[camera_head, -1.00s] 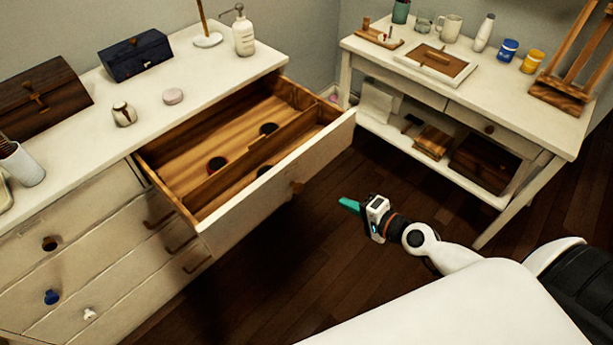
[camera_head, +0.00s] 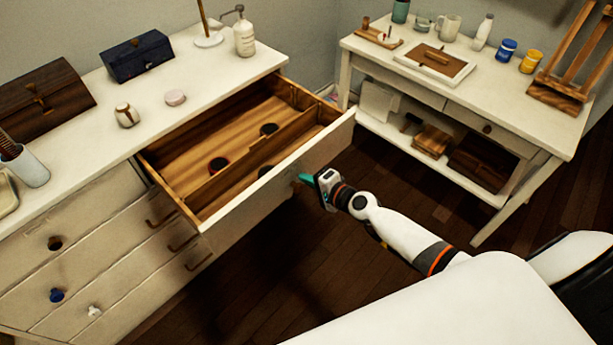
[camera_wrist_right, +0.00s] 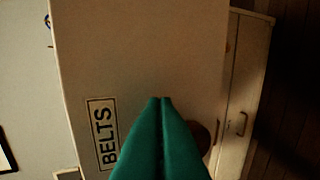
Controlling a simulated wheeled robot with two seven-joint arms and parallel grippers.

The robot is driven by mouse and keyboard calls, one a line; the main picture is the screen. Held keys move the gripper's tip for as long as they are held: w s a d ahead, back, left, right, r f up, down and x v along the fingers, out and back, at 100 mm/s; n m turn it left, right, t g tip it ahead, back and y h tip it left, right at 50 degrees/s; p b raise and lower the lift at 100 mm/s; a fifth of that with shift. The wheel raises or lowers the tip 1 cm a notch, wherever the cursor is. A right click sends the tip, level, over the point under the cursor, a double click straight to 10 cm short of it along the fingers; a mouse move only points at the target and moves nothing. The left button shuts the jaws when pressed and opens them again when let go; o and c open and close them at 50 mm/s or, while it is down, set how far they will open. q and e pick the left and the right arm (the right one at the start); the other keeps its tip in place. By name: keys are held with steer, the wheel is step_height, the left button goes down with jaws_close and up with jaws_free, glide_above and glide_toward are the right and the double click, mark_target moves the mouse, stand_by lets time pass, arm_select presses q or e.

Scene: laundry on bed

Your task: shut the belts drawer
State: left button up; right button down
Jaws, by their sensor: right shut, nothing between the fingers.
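The belts drawer (camera_head: 285,178) is pulled out of the white dresser, with its wooden inside and dark round items showing in the head view. Its front, labelled BELTS (camera_wrist_right: 103,132), fills much of the right wrist view. My right gripper (camera_head: 305,178) is shut and empty, in front of the drawer's front panel near the knob. In the wrist view its green fingertips (camera_wrist_right: 161,100) point at the panel, with the round brown knob (camera_wrist_right: 201,137) partly hidden behind them. I cannot tell whether the tips touch the panel. My left gripper is not in view.
The dresser top (camera_head: 205,80) carries a dark blue box (camera_head: 137,56), a wooden chest (camera_head: 42,100), a pump bottle (camera_head: 243,36) and small jars. A white desk (camera_head: 520,110) stands at the right. Dark floor is clear between them.

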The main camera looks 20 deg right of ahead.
steer(key=shift+w+a, duration=0.1)
steer(key=shift+w, duration=0.1)
stand_by(0.3)
